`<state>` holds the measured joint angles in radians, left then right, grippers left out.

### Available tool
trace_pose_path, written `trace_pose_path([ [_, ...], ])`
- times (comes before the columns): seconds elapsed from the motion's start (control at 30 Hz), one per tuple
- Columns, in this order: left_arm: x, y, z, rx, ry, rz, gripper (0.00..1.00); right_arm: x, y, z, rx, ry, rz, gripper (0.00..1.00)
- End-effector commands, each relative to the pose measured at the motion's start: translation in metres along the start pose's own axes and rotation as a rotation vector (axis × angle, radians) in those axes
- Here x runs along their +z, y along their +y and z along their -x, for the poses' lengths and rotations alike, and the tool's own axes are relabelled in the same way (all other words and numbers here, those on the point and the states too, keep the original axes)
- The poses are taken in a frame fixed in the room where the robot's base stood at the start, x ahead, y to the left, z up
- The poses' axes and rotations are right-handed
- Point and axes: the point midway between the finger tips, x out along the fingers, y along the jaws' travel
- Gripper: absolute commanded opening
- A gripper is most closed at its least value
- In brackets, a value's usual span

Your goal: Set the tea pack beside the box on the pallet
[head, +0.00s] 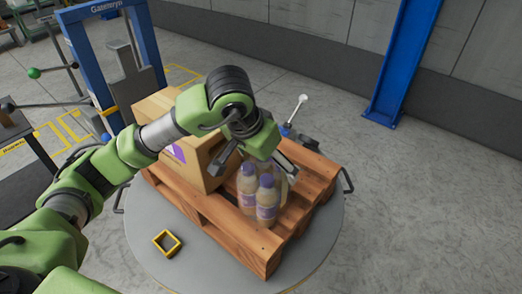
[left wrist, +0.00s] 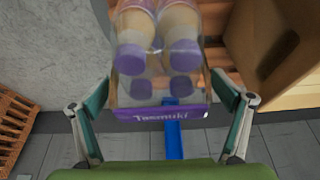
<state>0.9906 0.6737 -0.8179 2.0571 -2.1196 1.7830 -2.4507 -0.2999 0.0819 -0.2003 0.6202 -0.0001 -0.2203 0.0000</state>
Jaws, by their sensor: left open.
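The tea pack (head: 266,203) is a clear-wrapped group of bottles with purple caps. It stands upright on the wooden pallet (head: 240,248), to the right of the cardboard box (head: 190,172) in the head view. In the left wrist view the pack (left wrist: 160,113) shows a purple band with lettering, and the box (left wrist: 272,40) is at the upper right. My left gripper (head: 258,160) is open just above the pack. In the left wrist view its fingers (left wrist: 160,92) are spread on either side of the pack's near end, with gaps visible. My right gripper is out of view.
The pallet sits on a round grey turntable (head: 150,238) with handles at its rim. A small yellow square frame (head: 167,242) lies on it. A blue post (head: 403,62) stands at the back right, and a blue machine frame (head: 92,65) at the upper left.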

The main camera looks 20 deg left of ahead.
Motion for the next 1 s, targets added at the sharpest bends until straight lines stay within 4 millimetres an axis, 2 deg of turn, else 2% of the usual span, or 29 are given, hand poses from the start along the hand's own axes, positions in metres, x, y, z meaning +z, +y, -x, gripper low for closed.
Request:
trace_pose_path([
  [0.3,0.0,-0.001,0.067,-0.003,0.006,-0.001,0.93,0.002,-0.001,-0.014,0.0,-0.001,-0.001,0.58],
  [0.5,0.0,0.0,0.096,-0.001,0.004,-0.001,0.93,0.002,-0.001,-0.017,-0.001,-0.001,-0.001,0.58],
  [0.7,0.001,0.0,0.105,-0.001,0.001,0.0,0.93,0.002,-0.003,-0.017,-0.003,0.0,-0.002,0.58],
  [1.0,0.001,0.004,0.103,0.016,-0.001,0.004,0.93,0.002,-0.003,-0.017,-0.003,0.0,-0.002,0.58],
])
